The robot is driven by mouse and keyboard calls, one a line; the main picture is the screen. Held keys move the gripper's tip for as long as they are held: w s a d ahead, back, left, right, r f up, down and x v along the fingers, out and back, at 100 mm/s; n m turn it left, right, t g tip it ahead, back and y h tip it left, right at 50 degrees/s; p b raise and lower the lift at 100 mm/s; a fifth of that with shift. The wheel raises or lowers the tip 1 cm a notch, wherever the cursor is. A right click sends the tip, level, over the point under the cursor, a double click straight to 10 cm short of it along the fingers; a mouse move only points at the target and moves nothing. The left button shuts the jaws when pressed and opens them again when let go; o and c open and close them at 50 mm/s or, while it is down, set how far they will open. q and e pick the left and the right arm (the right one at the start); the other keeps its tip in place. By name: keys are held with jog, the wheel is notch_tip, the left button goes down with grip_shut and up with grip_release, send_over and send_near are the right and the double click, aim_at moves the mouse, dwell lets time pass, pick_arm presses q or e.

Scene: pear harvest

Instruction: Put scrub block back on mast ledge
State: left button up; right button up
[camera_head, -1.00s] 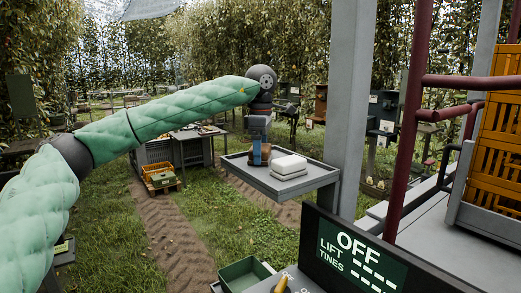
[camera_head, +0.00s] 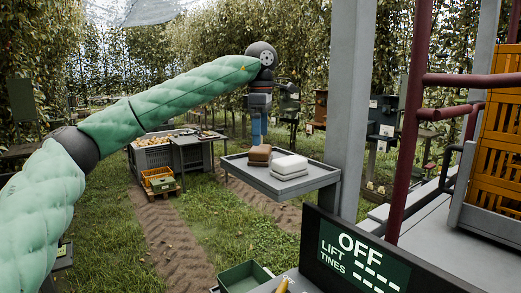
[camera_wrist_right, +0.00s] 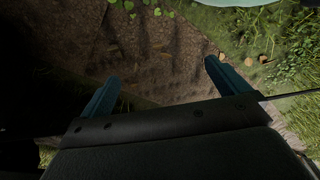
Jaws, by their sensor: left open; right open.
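The brown scrub block (camera_head: 260,154) rests on the grey mast ledge (camera_head: 263,178), near its back left edge, beside a folded white cloth stack. My left gripper (camera_head: 256,140) hangs just above and a little left of the block, its blue fingers pointing down. It is open, empty and apart from the block. My right gripper shows only in the right wrist view (camera_wrist_right: 160,85). Its two blue fingers are spread wide with nothing between them, above bare soil.
The white cloths (camera_head: 289,166) lie right of the block. The grey mast (camera_head: 349,110) rises at the ledge's right end. A dark display panel (camera_head: 362,255) and a green bin (camera_head: 243,276) are in front.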

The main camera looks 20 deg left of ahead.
aim_at(261, 147)
pick_arm(q)
notch_tip(261, 147, up, 4)
jog(key=shift+r+b, duration=0.25)
jog(key=shift+b, duration=0.1)
jog(key=shift+r, duration=0.9)
pick_arm(e)
jog(key=shift+w+a+r, duration=0.1)
jog(key=shift+a+r, duration=0.1)
jog(key=shift+r, duration=0.6)
jog(key=shift+w+a+r, duration=0.1)
jog(key=shift+a+r, duration=0.05)
jog(key=shift+r, duration=0.65)
